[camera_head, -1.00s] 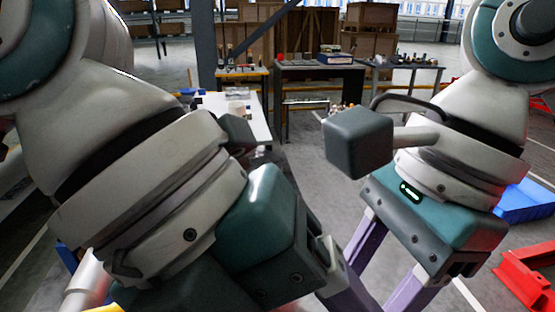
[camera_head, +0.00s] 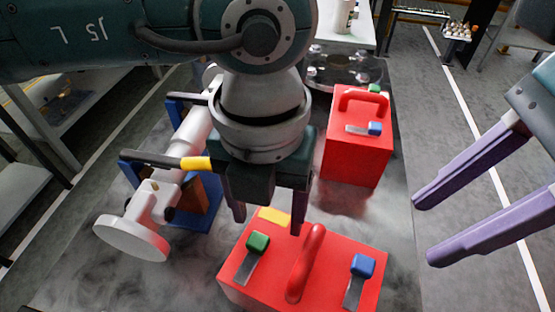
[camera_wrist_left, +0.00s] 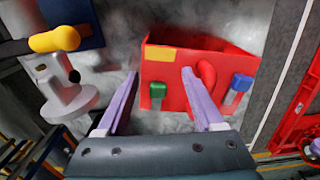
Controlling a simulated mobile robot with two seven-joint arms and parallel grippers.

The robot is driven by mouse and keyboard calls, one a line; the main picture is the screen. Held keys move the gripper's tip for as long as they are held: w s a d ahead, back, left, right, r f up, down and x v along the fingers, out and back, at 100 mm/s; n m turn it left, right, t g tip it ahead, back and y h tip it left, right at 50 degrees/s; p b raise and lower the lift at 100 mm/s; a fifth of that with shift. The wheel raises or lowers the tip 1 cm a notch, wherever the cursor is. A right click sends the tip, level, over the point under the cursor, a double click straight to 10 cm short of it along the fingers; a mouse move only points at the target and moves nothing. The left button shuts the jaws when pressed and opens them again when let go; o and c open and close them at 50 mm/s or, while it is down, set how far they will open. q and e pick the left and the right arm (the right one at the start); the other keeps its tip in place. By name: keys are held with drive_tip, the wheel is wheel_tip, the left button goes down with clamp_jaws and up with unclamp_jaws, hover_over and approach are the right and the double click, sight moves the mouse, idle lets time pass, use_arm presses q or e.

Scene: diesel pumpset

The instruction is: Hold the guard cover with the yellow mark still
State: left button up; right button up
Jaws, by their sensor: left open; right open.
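The red guard cover with the yellow mark (camera_head: 340,245) stands at the front middle in the head view. It has a red bar handle (camera_head: 305,262), a green-knobbed latch (camera_head: 258,243) and a blue-knobbed latch (camera_head: 362,266). Its yellow mark (camera_head: 273,216) is at the back left of the top. My left gripper (camera_head: 268,220) is open, pointing down by the yellow mark. In the left wrist view its jaws (camera_wrist_left: 160,74) are open and empty, one appearing beside the handle (camera_wrist_left: 207,72); contact cannot be told. My right gripper (camera_head: 425,229) is open and empty, right of the cover.
A second red cover (camera_head: 358,155) with a handle and blue and green knobs stands behind. White pipework with a round flange (camera_head: 132,238) and a yellow-gripped lever (camera_head: 195,163) are close on the left. Grey floor (camera_head: 440,140) is open on the right.

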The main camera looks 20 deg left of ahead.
use_arm(q)
drive_tip(key=shift+f, duration=0.65)
clamp_jaws()
idle(0.9)
drive_tip(key=c, duration=1)
unclamp_jaws()
drive_tip(key=shift+c, duration=0.2)
drive_tip(key=o, duration=0.5)
drive_tip(key=shift+c, duration=0.2)
